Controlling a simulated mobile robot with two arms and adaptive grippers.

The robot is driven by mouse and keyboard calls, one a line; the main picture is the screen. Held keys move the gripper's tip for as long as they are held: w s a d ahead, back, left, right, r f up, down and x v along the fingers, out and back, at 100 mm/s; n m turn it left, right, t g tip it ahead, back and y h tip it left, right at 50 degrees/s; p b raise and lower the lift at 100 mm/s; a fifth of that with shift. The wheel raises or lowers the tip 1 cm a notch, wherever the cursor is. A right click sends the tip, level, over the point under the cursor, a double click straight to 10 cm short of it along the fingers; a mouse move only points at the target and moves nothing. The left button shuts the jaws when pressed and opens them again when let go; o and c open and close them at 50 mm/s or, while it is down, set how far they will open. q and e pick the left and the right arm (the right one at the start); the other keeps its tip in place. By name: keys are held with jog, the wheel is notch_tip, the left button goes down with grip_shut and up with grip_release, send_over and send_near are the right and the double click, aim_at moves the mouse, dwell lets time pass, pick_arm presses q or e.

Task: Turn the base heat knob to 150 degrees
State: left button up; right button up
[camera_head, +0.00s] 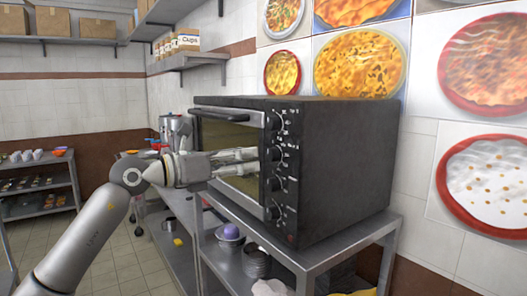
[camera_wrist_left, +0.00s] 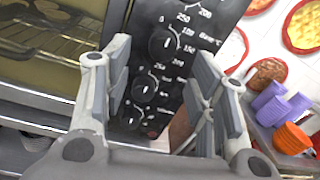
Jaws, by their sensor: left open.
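A black oven (camera_head: 335,160) stands on a metal table, with a column of several dark heat knobs (camera_head: 276,153) down the right edge of its front. In the left wrist view the panel shows a large upper knob (camera_wrist_left: 163,43) with numbers and lettering around it, and a lower knob (camera_wrist_left: 144,88) under it. I cannot read surely which is the base heat knob. My left gripper (camera_head: 252,162) is in front of the panel. In the left wrist view its open fingers (camera_wrist_left: 160,84) stand either side of the lower knob's area, with nothing held. My right gripper is out of view.
The oven's glass door (camera_head: 228,140) is shut beside the panel. A metal table (camera_head: 295,258) bears the oven, with a purple bowl (camera_head: 231,232) on its lower shelf. Purple and orange cups (camera_wrist_left: 285,108) show at the right in the wrist view. Wall shelves hang above left.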

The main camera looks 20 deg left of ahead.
aim_at(268, 156)
pick_arm(q)
jog(key=p+x, duration=0.1)
jog(key=x, duration=0.3)
jog(key=shift+w+d+r, duration=0.15)
jog(key=shift+d, duration=0.3)
jog(key=shift+w+d+p, duration=0.3)
jog(key=shift+w, duration=0.2)
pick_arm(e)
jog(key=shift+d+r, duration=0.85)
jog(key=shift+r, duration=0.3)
pick_arm(q)
jog(key=c, duration=1)
jog(key=shift+c, duration=0.2)
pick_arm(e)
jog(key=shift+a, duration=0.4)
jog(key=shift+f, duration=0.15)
